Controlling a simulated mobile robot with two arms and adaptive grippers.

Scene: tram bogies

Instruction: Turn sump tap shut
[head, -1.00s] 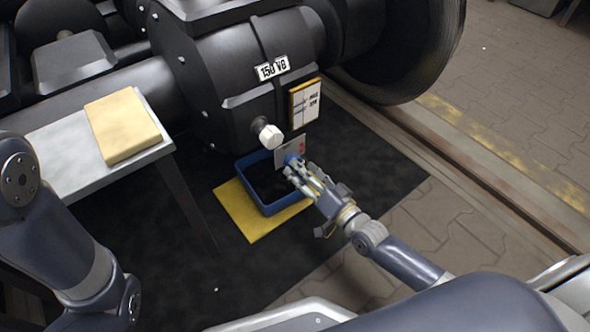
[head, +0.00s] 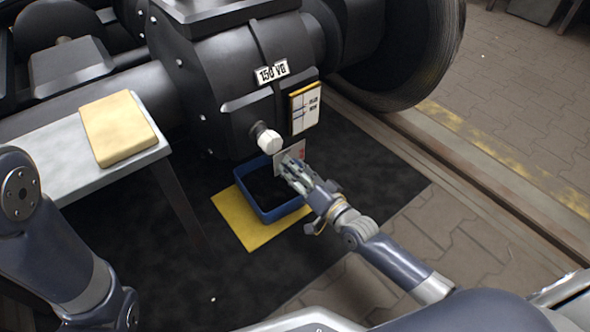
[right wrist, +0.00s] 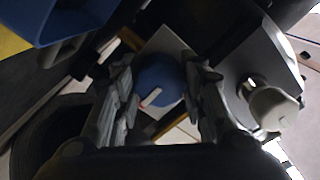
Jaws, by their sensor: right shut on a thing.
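The sump tap's round blue knob (right wrist: 158,80) shows in the right wrist view between the fingers of my right gripper (right wrist: 163,92). It has a pale line with a red end on its face. The fingers are shut on its sides. In the head view my right gripper (head: 289,168) reaches to the pale plate (head: 291,153) below the black gear case (head: 232,95) and hides the knob. My left arm is at the left edge of the head view, and its gripper is out of sight.
A white capped plug (head: 270,142) sticks out above the tap. A blue tray (head: 279,214) stands on a yellow mat (head: 240,225) below. A bench (head: 62,147) with a yellow pad (head: 118,128) is at left.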

